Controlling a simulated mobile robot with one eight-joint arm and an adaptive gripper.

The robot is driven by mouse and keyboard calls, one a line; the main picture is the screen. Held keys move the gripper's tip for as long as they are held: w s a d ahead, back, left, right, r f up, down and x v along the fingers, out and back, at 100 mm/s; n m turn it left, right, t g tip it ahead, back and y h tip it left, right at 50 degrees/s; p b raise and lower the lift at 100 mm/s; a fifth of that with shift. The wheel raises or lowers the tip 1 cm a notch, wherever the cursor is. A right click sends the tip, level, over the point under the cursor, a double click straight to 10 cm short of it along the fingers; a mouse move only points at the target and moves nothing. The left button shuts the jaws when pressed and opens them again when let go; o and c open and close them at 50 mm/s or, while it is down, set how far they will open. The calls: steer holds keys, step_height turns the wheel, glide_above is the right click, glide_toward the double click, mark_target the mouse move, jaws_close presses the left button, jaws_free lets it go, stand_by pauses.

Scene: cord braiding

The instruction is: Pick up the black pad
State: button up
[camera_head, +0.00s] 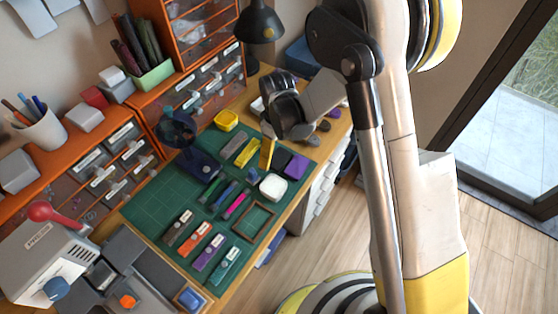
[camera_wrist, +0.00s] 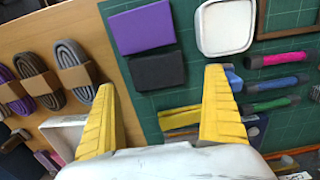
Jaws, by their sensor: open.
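The black pad (camera_wrist: 158,70) is a dark flat block on the green cutting mat (camera_wrist: 285,22). It lies against or very near the purple pad (camera_wrist: 141,27) in the wrist view. In the head view the black pad (camera_head: 279,156) shows partly beside my gripper, next to the purple pad (camera_head: 297,167). My gripper (camera_wrist: 160,82) is open and empty. Its yellow fingers stand apart, one toward each side of the black pad, and seem to be above it. In the head view one yellow finger of my gripper (camera_head: 267,153) shows clearly.
A white dish (camera_wrist: 226,27) is right of the purple pad. Coiled cords (camera_wrist: 73,66) lie on the wood at left. Blue, green and pink tools (camera_wrist: 277,60) and a yellow item (camera_wrist: 180,117) lie close by. A lamp (camera_head: 259,22) stands behind.

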mark_target(277, 157)
steer(key=f, duration=0.1)
steer(key=f+b, duration=0.1)
steer(key=f, duration=0.1)
steer(key=shift+w+f, duration=0.25)
steer(key=shift+f, duration=0.15)
steer(key=shift+r, duration=0.1)
steer(key=c, duration=1.3)
